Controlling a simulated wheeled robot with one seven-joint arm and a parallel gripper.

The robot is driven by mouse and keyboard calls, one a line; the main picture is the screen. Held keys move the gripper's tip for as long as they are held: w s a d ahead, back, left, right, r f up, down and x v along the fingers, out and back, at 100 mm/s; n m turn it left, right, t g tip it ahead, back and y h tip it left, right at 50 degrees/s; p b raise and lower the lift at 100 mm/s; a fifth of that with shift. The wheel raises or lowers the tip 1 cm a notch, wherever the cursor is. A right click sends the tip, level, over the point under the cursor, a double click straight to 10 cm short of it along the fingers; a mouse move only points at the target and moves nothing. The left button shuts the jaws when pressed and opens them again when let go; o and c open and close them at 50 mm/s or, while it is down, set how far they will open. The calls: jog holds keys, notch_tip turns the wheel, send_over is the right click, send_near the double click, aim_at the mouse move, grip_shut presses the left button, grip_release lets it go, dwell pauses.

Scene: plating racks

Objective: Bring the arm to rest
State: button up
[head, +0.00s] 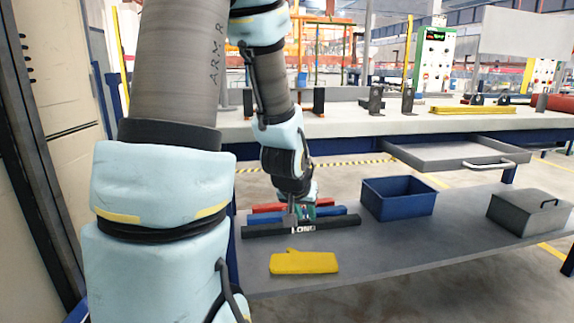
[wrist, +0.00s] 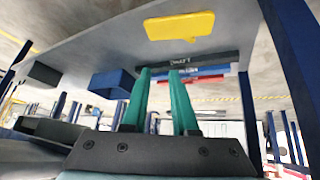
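My gripper (head: 303,212) hangs over the lower shelf (head: 380,250) in the head view, in front of the coloured bars, and is small and partly hidden by my wrist there. In the wrist view its two green fingers (wrist: 159,74) stand apart with nothing between them, so it is open and empty. My arm reaches down from the upper left of the head view, bent at the elbow. Whether the fingertips touch any bar cannot be told.
The black bar (head: 340,221), blue bar (head: 340,211) and red bar (head: 325,202) lie side by side near my gripper. A blue bin (head: 400,205) and grey box (head: 530,215) stand right. An open drawer (head: 440,158) juts from the bench (head: 350,123).

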jog(key=s+a+r+n+g+y, duration=0.15)
jog(key=s+a+g, duration=0.35)
jog(key=s+a, duration=0.6)
notch_tip(320, 180, up, 25)
jog(key=p, duration=2.5)
jog(key=shift+f+y, duration=0.2)
jog(key=shift+y, duration=0.25)
jog(key=shift+o, duration=0.3)
jog(key=shift+w+n, duration=0.1)
jog(key=shift+n, duration=0.15)
